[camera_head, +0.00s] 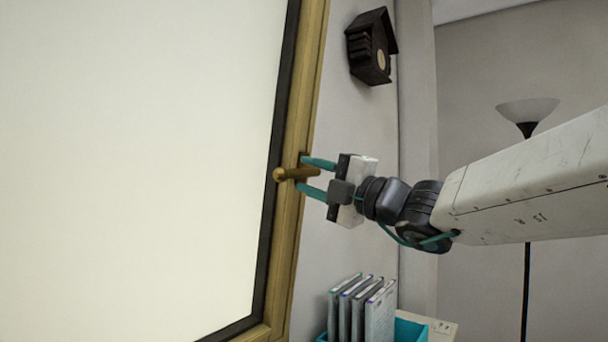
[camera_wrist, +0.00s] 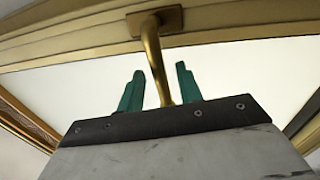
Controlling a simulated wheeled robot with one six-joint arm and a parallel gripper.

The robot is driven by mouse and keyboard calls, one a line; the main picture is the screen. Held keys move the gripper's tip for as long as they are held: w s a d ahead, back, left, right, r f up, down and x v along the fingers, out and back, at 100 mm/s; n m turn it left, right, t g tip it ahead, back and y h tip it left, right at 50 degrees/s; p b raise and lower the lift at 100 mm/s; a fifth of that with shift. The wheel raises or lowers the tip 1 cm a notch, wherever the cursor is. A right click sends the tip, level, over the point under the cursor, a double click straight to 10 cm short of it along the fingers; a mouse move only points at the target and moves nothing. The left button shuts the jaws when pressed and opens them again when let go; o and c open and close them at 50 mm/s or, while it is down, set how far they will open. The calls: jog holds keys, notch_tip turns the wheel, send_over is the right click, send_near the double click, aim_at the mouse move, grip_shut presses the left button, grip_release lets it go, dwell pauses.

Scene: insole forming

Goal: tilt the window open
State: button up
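The window (camera_head: 130,150) is a large bright pane in a brown wooden frame (camera_head: 306,90), filling the left of the head view. Its brass handle (camera_head: 297,173) sticks out from the frame; in the wrist view the handle (camera_wrist: 155,58) runs from its mounting plate down between my fingers. My gripper (camera_head: 318,177) has its two green fingers apart, one above and one below the handle. I cannot tell whether the pane stands ajar.
A dark birdhouse-like box (camera_head: 370,46) hangs on the wall above my gripper. Several upright folders (camera_head: 378,312) stand in a teal bin (camera_head: 410,330) below it. A floor lamp (camera_head: 527,112) stands behind my arm at the right.

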jog(key=v, duration=0.5)
jog(key=shift+s+d+f, duration=0.1)
jog(key=shift+d, duration=0.15)
jog(key=s+f+n+g+h, duration=0.3)
jog(key=s+f+n+g, duration=0.25)
jog(key=f+n, duration=0.55)
jog(key=s+f+n+g+h, duration=0.2)
jog(key=s+f+n+g, duration=0.35)
jog(key=n, duration=1.05)
jog(key=s+d+f+n+h, duration=0.6)
jog(key=s+d+f+n, duration=0.1)
jog(key=d, duration=0.4)
jog(key=s+d+f+n+h, duration=0.6)
jog(key=s+d+f+n, duration=0.1)
jog(key=d, duration=0.4)
jog(key=shift+s+d+f+n+t+h, duration=0.3)
jog(key=shift+s+n, duration=0.2)
jog(key=shift+s, duration=0.25)
